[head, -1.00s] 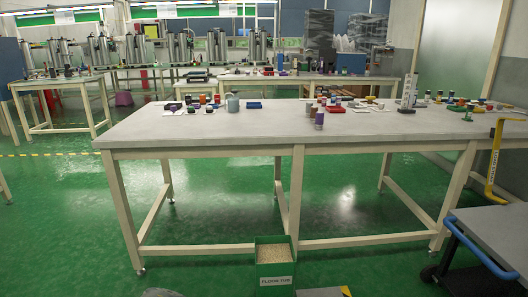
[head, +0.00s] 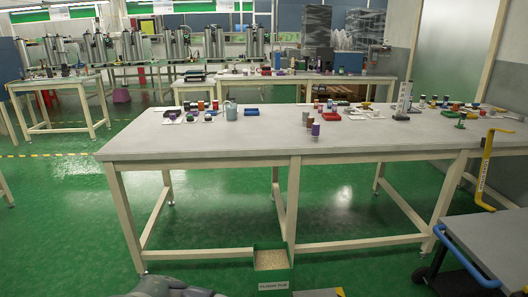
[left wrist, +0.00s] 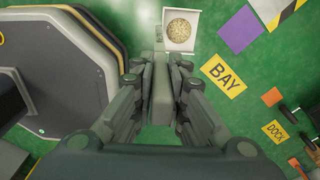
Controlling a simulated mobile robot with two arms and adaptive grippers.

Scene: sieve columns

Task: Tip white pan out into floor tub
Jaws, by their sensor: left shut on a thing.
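The white pan (left wrist: 193,44) shows in the left wrist view just beyond my fingertips, with a square white rim around a round bed of tan grains. My left gripper (left wrist: 160,75) is shut, with a grey slab-like piece between its fingers; how this joins the pan is hard to see. The pan looks about level, over green floor. In the head view the green floor tub (head: 271,275) stands on the floor by the table's front and holds tan grains. The pan is not visible there; only part of my left arm shows at the bottom edge. My right gripper is out of view.
A long grey table (head: 200,148) stands behind the tub, with cups, a mug (head: 231,111) and small trays on top. A cart with a blue handle (head: 468,255) is at right. Floor signs, including a yellow BAY sign (left wrist: 223,75), lie right of the pan.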

